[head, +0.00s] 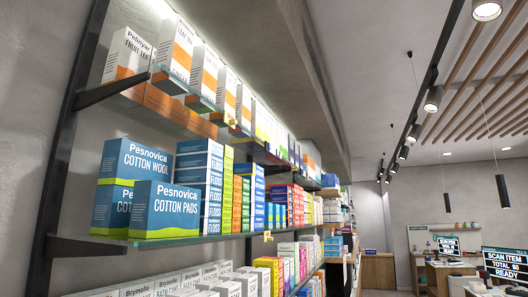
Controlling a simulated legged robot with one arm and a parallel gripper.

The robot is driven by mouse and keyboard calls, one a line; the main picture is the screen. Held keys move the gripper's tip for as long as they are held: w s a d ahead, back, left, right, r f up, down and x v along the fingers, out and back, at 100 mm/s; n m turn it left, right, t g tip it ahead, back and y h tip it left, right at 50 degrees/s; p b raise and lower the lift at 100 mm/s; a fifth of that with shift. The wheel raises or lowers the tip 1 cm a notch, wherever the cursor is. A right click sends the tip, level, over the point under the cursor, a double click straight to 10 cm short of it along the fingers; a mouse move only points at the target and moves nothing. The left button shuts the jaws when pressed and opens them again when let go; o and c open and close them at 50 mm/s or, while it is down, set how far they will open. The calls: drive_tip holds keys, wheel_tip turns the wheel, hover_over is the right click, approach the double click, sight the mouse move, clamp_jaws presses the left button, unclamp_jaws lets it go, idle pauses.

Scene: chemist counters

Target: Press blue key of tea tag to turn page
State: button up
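White and orange tea boxes stand in a row on the upper shelf; the nearest, reading "FRUIT TEA" (128,54), is at the left end. Small shelf-edge tags show below them, one dark tag (165,80) near the left end and another (202,104) further right. A small yellow piece (232,121) sits further along that edge. The tags are too small and seen too obliquely for me to read them or make out a blue key. My gripper is not in view.
The lower glass shelf (215,238) holds blue cotton boxes (165,209), floss boxes and a yellow tag (267,237). A dark shelf bracket (108,90) juts out at left. Checkout screens (506,264) stand far right. The space right of the shelves looks open.

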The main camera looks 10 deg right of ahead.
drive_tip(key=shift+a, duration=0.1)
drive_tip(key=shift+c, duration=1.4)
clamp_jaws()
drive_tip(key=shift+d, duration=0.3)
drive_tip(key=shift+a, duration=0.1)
